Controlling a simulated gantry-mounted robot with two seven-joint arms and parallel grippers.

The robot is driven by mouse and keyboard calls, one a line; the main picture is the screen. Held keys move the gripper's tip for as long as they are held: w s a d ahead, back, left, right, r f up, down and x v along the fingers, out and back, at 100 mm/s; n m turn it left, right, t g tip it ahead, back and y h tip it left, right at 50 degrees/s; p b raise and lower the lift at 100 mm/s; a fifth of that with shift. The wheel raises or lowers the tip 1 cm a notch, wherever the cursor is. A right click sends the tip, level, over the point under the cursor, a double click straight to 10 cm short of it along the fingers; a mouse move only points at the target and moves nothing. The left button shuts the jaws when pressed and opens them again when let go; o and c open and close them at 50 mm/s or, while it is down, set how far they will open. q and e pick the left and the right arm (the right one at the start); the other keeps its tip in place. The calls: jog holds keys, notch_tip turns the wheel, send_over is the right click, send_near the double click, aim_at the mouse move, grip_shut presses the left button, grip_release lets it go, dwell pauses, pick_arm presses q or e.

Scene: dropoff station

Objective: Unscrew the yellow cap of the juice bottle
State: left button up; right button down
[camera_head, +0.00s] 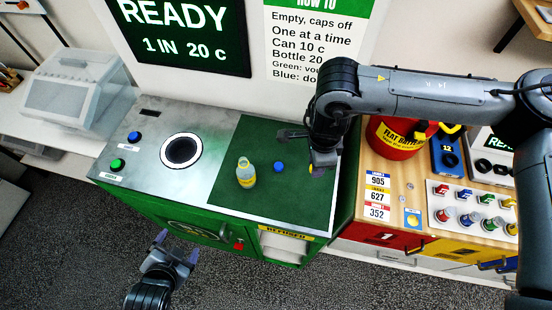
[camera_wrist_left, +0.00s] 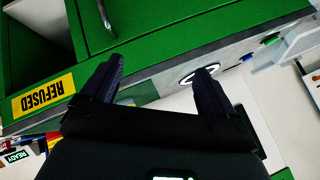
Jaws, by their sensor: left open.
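The juice bottle (camera_head: 246,173) stands upright on the green mat of the counter, clear with a yellow label. Its top looks pale, and I cannot tell whether a cap is on it. A small yellow piece (camera_head: 311,170), perhaps a cap, shows at the lower edge of my right gripper, which partly hides it. My right gripper (camera_head: 308,148) is over the mat's right part, apart from the bottle; its jaw state is unclear. My left gripper (camera_head: 176,247) is open and empty in front of the counter, well below the bottle. Its fingers also show in the left wrist view (camera_wrist_left: 160,85).
A blue cap (camera_head: 279,167) lies on the mat (camera_head: 215,187) right of the bottle. The metal panel has a round opening (camera_head: 181,150), with green and blue buttons at left. A red container (camera_head: 392,140) and the wooden counter (camera_head: 408,195) are at right. The REFUSED bin (camera_head: 285,248) is below.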

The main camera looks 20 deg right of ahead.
jog(key=s+d+p, duration=0.3)
jog(key=d, duration=0.2)
jog(key=p, duration=0.1)
send_over(297, 172)
jog(key=shift+m, duration=0.3)
notch_tip(297, 172, down, 6)
jog(key=shift+f, duration=0.15)
jog(key=shift+s+f+p, duration=0.1)
jog(key=shift+f+p, duration=0.4)
jog(key=shift+f, duration=1.55)
pick_arm(q)
jog(key=s+a+r+n+g, duration=0.1)
jog(key=s+n+g, duration=0.1)
jog(key=s+n, duration=0.2)
jog(key=s+a+r+n+g+y, duration=0.1)
jog(key=s+a+n+g, duration=0.1)
jog(key=s+n, duration=0.2)
jog(key=s, duration=0.3)
jog(key=shift+n+g, duration=0.3)
jog(key=shift+g, duration=0.1)
